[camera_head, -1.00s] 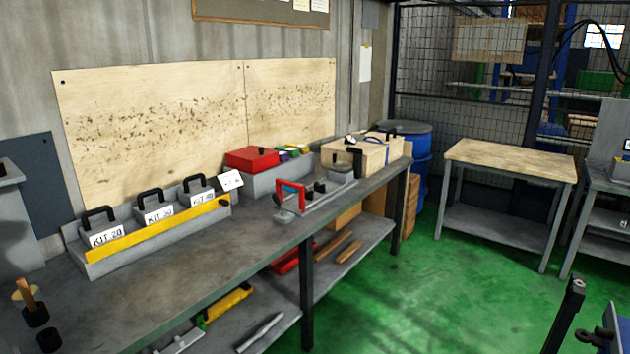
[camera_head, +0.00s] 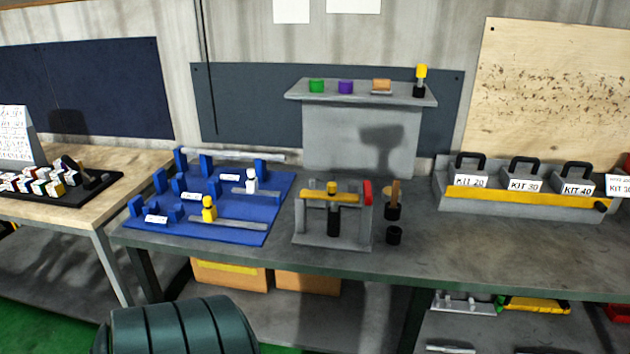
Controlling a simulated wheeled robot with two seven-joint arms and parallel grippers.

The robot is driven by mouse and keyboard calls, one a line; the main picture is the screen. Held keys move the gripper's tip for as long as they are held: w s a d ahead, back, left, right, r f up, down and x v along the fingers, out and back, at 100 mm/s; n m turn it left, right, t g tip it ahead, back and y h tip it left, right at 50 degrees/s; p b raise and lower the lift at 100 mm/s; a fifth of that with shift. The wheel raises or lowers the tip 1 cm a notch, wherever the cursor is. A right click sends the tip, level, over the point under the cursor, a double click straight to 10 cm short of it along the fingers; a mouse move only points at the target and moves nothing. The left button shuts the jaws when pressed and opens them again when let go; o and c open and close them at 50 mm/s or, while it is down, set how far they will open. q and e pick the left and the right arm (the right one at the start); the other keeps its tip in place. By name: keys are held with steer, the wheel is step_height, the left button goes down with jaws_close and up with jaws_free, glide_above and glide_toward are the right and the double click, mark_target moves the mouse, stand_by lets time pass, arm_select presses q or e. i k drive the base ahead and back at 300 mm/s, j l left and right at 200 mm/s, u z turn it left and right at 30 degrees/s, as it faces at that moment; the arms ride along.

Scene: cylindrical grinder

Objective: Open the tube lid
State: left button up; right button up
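No part is clearly marked as the tube with its lid, and I cannot tell which thing it is. A grey fixture (camera_head: 333,240) on the bench has a yellow bar (camera_head: 316,196) across its top, a dark upright cylinder (camera_head: 334,221) in its middle and a red part (camera_head: 367,192) at its right end. A dark green ribbed cylinder (camera_head: 180,328) shows at the bottom edge, cut off by the frame; I cannot tell what it belongs to. Neither of my grippers is in view.
A blue tray (camera_head: 238,234) with yellow and white pieces lies left of the fixture. Behind is a grey shelf (camera_head: 360,96) with small coloured items. A kit rack (camera_head: 520,206) stands at right. The bench (camera_head: 465,258) front there is clear.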

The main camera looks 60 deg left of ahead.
mark_target(332, 195)
steer(key=u, duration=1.8)
